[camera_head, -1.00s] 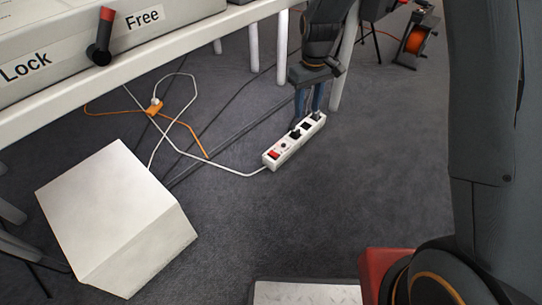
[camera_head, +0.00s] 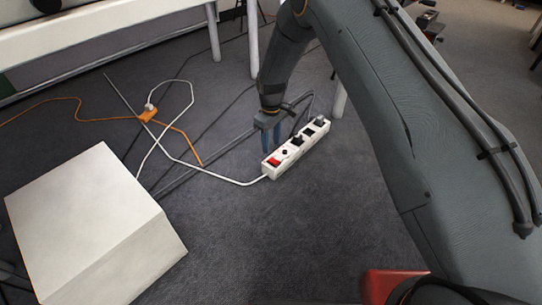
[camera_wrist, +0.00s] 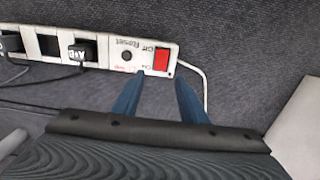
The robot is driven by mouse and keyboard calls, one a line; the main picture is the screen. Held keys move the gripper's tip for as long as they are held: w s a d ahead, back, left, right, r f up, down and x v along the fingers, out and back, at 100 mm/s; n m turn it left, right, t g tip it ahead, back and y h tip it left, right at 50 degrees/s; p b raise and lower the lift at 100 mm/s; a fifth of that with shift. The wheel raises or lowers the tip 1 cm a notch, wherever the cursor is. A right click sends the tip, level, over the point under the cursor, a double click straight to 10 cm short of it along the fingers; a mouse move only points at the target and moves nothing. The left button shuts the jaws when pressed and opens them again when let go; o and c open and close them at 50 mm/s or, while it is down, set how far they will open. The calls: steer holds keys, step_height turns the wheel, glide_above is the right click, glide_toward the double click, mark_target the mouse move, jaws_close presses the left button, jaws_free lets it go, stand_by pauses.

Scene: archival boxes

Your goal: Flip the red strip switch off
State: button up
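The white power strip (camera_head: 303,148) lies on the carpet. Its red switch (camera_head: 274,161) is at the near left end. In the wrist view the red switch (camera_wrist: 161,60) sits beside the words Off and On and a round reset button (camera_wrist: 127,56). Which way the switch is tipped I cannot tell. My gripper (camera_head: 271,150) points down at the switch end of the strip, with blue fingers. In the wrist view my gripper (camera_wrist: 160,76) is open and empty, its fingertips apart just below the switch in the picture. Contact with the strip cannot be made out.
Black plugs (camera_head: 297,140) sit in the strip. A white cord (camera_head: 225,179) runs from its left end to an orange connector (camera_head: 149,115). A pale box (camera_head: 85,225) stands at left. White table legs (camera_head: 253,50) stand behind. Carpet in front is clear.

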mark_target(271, 159)
step_height(271, 159, down, 7)
steer(key=b, duration=0.3)
steer(key=shift+r, duration=0.1)
